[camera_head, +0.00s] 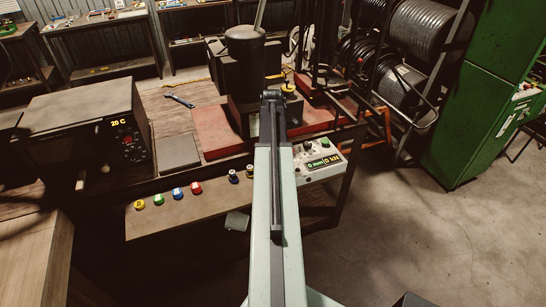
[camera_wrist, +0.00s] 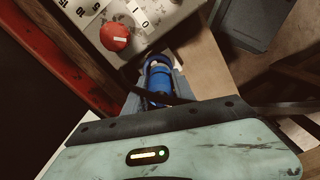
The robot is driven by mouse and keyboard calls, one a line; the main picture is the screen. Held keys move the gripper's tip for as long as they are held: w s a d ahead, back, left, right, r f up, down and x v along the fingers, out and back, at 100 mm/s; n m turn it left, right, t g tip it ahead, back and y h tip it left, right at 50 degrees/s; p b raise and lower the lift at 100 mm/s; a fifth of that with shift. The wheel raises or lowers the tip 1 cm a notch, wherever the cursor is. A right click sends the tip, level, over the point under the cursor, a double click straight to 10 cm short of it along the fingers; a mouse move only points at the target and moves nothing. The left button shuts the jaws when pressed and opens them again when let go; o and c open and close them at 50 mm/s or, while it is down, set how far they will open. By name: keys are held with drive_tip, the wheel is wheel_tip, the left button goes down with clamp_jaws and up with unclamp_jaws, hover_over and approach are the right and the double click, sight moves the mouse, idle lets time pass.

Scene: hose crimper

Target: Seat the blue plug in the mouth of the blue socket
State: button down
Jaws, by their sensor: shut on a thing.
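My gripper (camera_wrist: 158,92) shows in the wrist view, with its fingers shut on a blue cylindrical piece, the blue plug (camera_wrist: 158,78). The plug has a pale band near its far end, and a dark strip crosses in front of its lower part. In the head view my arm reaches forward over the bench and hides the gripper and the plug. A small round blue piece (camera_head: 178,193) sits in a row of coloured pieces along the bench front. I cannot tell whether it is the blue socket. No socket mouth shows clearly in the wrist view.
A grey control panel with a red knob (camera_wrist: 115,37) is close to the plug's far end. A panel with a green display (camera_head: 324,163) stands right of my arm. Yellow (camera_head: 139,204), green (camera_head: 158,199) and red (camera_head: 196,187) pieces flank the blue one. A dark oven-like box (camera_head: 90,125) stands left.

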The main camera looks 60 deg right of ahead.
wheel_tip(320, 180, down, 4)
drive_tip(key=b, duration=0.4)
drive_tip(key=shift+w+d, duration=0.15)
drive_tip(key=shift+r+p, duration=0.2)
drive_tip(key=shift+p, duration=0.1)
drive_tip(key=shift+f, duration=0.2)
drive_tip(key=c, duration=1)
unclamp_jaws()
drive_tip(key=shift+r, duration=0.1)
wheel_tip(320, 180, up, 12)
drive_tip(key=p, duration=1.2)
drive_tip(key=shift+r, duration=0.25)
drive_tip(key=shift+f, duration=0.1)
